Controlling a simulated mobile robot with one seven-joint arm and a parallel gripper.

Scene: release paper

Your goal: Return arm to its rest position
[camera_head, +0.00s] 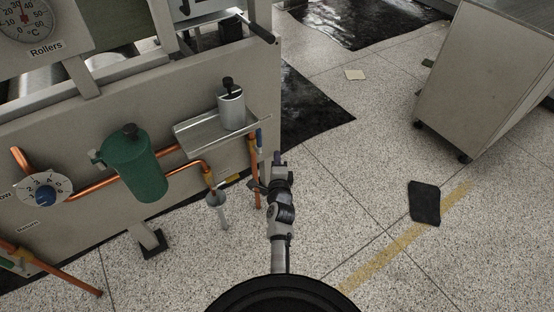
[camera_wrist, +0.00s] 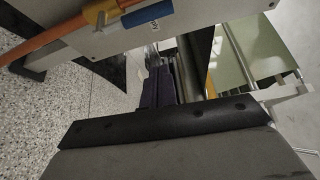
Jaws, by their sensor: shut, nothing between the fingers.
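My gripper (camera_head: 277,158) is at the end of my grey arm (camera_head: 281,220), which reaches up from the bottom centre of the head view. The gripper is shut and empty. It is just right of the machine's copper pipe and the small blue handle (camera_head: 259,138), over the speckled floor; I cannot tell the exact gap. In the wrist view, dark fingers (camera_wrist: 158,88) show at the centre beyond a broad dark edge, with an orange pipe and a blue handle (camera_wrist: 146,19) at the upper left.
The large grey machine (camera_head: 75,140) fills the left, with a green canister (camera_head: 135,166), a metal canister (camera_head: 231,107) on a shelf (camera_head: 190,136), and a dial (camera_head: 43,191). A wheeled cabinet (camera_head: 485,85) stands at upper right. A dark mat (camera_head: 425,202) lies on otherwise open floor at right.

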